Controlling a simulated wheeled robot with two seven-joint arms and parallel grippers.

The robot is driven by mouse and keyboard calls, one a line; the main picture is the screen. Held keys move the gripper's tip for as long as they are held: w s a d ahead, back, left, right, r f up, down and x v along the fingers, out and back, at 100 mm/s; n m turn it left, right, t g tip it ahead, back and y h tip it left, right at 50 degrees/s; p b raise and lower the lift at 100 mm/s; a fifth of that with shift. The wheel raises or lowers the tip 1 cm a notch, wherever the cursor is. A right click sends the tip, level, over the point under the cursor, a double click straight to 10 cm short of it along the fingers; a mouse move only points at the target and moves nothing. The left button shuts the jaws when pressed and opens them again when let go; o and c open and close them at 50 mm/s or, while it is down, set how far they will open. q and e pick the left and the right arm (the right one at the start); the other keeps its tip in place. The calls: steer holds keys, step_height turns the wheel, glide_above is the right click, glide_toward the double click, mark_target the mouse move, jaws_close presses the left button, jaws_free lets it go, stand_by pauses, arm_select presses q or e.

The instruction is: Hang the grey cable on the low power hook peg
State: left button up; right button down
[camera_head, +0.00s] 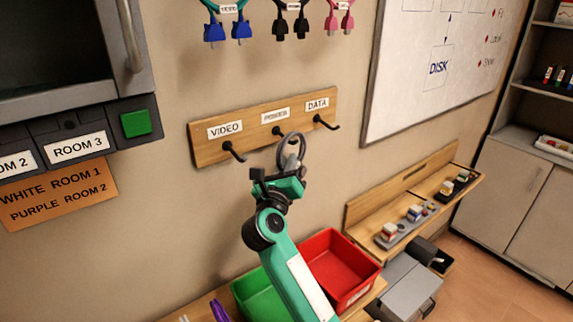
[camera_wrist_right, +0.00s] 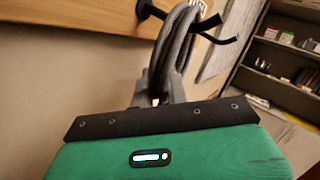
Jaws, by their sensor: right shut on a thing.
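The grey cable (camera_head: 302,147) is a looped coil held in my right gripper (camera_head: 280,182), just below and beside the low power hook peg (camera_head: 278,131). My right gripper is shut on the coil's lower part. In the right wrist view the coil (camera_wrist_right: 176,55) rises above the gripper, and the black peg (camera_wrist_right: 146,10) meets or passes behind its upper left side. I cannot tell whether the loop is around the peg. The peg's label is partly blurred, between VIDEO and DATA. My left gripper is not in view.
The wooden board (camera_head: 205,151) also carries the video peg (camera_head: 233,152) and data peg (camera_head: 325,122), both empty. Blue, black and pink cables hang higher up. A red bin (camera_head: 345,262) and a green bin (camera_head: 258,293) stand below. A whiteboard (camera_head: 420,70) is to the right.

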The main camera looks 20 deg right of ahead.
steer(key=c, duration=1.3)
jaws_free()
